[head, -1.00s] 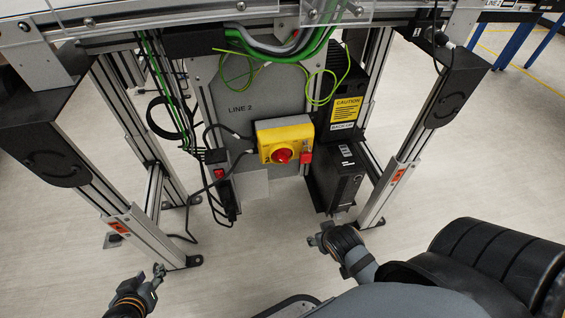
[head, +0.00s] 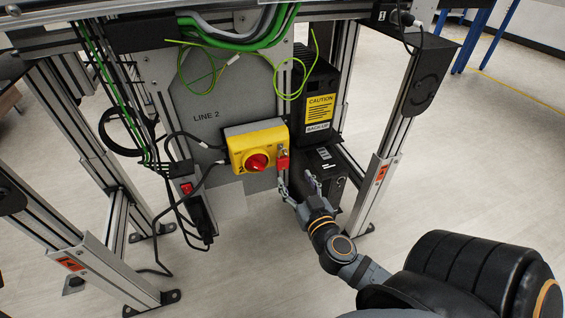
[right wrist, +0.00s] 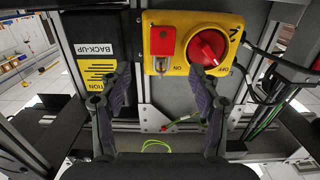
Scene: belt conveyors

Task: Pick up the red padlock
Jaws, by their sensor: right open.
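The red padlock (head: 283,163) hangs at the right side of the yellow switch box (head: 236,152), beside its red rotary knob (head: 257,162). In the right wrist view the padlock (right wrist: 163,41) shows its red body and a metal shackle at the box's edge. My right gripper (head: 295,184) is open and empty, just below and in front of the padlock. In the right wrist view its fingers (right wrist: 160,72) stand apart, with the padlock farther off between and beyond them. My left gripper is out of view.
The box sits on a grey LINE 2 panel (head: 205,95) under the conveyor. A black back-up unit (head: 318,100) with a yellow caution label stands close on the right. Cables hang at the left. Aluminium legs (head: 385,165) flank the space. Loose green wires hang above.

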